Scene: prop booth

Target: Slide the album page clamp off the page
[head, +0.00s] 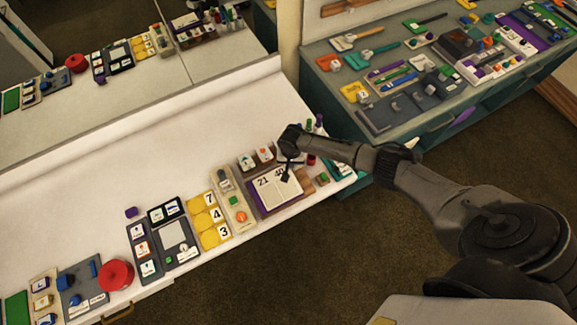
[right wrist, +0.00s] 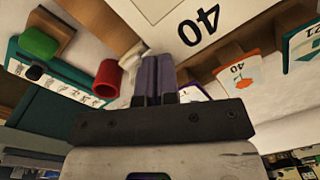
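The open album (head: 262,199) lies on the white counter, its pages marked 21 and 40. It also shows in the right wrist view, where the page marked 40 (right wrist: 178,14) is at the top. My right gripper (head: 287,178) reaches down over the right-hand page. In the right wrist view its two dark purple-grey fingers (right wrist: 157,68) are close together, with their tips by the page's lower edge. I cannot make out a separate clamp; the gripper hides part of the page. Whether anything thin sits between the fingers is unclear. My left gripper is not in view.
A red cylinder (right wrist: 108,78) stands near the fingers, with a green block (right wrist: 39,43) beyond it. Picture cards (right wrist: 238,71) stand behind the album. Yellow number tiles (head: 208,215) and a red round pot (head: 115,275) lie left.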

